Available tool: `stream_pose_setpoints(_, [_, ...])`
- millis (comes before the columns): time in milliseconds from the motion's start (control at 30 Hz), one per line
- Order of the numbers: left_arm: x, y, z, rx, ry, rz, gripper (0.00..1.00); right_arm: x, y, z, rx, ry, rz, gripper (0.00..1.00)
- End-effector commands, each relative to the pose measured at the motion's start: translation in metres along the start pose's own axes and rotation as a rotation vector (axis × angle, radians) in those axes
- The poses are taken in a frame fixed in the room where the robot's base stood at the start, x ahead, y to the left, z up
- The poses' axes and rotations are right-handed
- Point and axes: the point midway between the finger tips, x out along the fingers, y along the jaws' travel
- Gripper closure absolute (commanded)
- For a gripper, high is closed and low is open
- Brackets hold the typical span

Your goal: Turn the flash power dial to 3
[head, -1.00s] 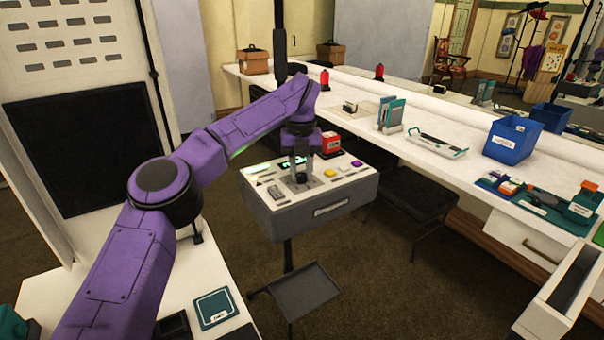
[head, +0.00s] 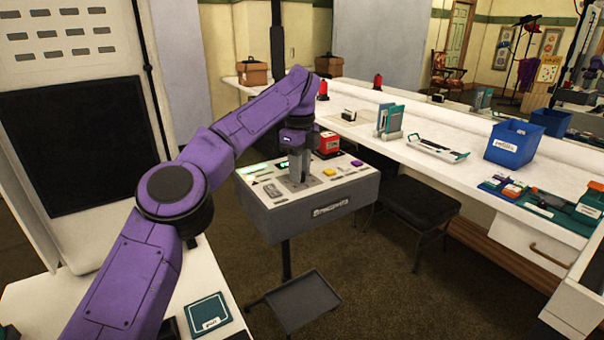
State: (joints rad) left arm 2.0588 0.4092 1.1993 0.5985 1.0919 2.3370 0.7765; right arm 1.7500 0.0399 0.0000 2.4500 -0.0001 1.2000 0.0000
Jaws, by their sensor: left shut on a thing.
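The control box (head: 318,213) stands on a post in the middle of the head view, with a light top panel of buttons, a slider and a lit green display. My left gripper (head: 298,178) points down over the panel and is shut on the flash power dial, which its fingers hide. The dial's pointer and numbers cannot be read. A yellow button (head: 329,172) and a purple button (head: 356,163) sit to the right of the gripper. My right gripper is not in view.
A red block-like device (head: 327,144) stands at the panel's back edge, close to the gripper. A grey tray (head: 303,302) is below the box. A dark chair (head: 412,205) and the long white counter (head: 400,150) are to the right.

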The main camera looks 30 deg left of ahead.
Motion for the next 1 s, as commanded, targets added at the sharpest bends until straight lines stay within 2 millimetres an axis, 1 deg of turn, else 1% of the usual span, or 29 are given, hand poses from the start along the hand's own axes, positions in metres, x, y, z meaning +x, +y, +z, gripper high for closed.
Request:
stream_pose_setpoints(33, [0.007, 0.001, 0.001, -0.047, -0.001, 0.009, 0.99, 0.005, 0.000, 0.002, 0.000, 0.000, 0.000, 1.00])
stream_pose_setpoints(300, [0.007, 0.000, 0.001, -0.280, -0.002, 0.010, 0.99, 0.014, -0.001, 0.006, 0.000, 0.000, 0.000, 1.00])
stream_pose_setpoints(500, [0.006, 0.000, 0.001, -0.413, -0.001, 0.011, 0.99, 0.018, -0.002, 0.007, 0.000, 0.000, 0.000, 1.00])
stream_pose_setpoints(700, [0.006, 0.000, 0.000, -0.496, -0.002, 0.011, 0.99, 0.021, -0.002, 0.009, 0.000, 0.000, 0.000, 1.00])
stream_pose_setpoints(1000, [0.005, 0.000, 0.000, -0.542, -0.001, 0.011, 0.99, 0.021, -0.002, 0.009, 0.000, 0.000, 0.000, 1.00])
